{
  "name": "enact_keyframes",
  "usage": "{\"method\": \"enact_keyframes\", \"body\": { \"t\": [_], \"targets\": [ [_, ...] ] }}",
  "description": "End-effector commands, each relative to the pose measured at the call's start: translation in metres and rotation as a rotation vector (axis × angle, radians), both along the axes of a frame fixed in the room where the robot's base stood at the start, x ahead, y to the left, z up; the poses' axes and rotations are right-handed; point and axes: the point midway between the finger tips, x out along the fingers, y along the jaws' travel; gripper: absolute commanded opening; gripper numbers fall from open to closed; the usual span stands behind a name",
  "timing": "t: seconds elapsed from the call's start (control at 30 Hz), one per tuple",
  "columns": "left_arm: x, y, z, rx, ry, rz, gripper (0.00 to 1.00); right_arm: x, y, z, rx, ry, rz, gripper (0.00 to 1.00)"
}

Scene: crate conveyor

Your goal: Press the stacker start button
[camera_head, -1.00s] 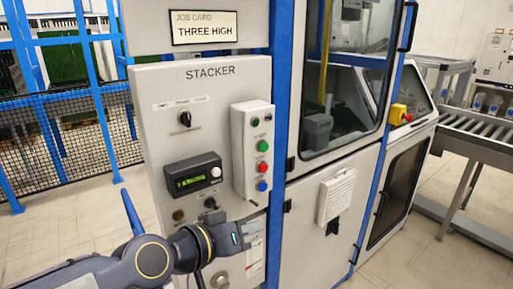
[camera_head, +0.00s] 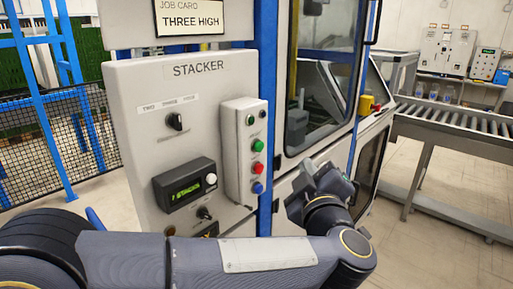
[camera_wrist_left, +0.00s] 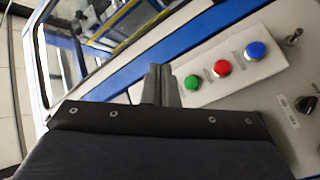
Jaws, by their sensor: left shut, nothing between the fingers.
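The stacker panel (camera_head: 140,110) carries a pale button box (camera_head: 231,150) with a green button (camera_head: 257,145), a red button (camera_head: 258,169) and a blue button (camera_head: 257,188). Their labels are too small to read. My left gripper (camera_head: 328,180) is to the right of the box, apart from it, in front of the machine's lower door. In the left wrist view, the shut, empty fingers (camera_wrist_left: 160,84) show just left of the green button (camera_wrist_left: 191,82). The red button (camera_wrist_left: 221,68) and blue button (camera_wrist_left: 256,50) lie farther right. My right gripper is not in view.
The panel also has a selector knob (camera_head: 175,121), a small display (camera_head: 184,186) and a lower switch (camera_head: 204,213). The job card (camera_head: 190,18) reads THREE HIGH. A red and yellow emergency stop (camera_head: 367,105) and a roller conveyor (camera_head: 450,122) are to the right.

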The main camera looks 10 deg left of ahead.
Motion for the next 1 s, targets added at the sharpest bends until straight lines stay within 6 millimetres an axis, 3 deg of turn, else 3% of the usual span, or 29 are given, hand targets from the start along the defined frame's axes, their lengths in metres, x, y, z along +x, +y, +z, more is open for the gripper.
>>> {"method": "enact_keyframes", "body": {
  "t": [0.37, 1.0],
  "targets": [
    [0.005, 0.007, 0.0, 0.0, -0.002, 0.002, 0.0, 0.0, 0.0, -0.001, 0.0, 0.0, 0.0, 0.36],
    [0.049, 0.068, 0.001, -0.001, -0.002, 0.001, 0.0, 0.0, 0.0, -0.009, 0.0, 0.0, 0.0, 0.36]
  ]
}}
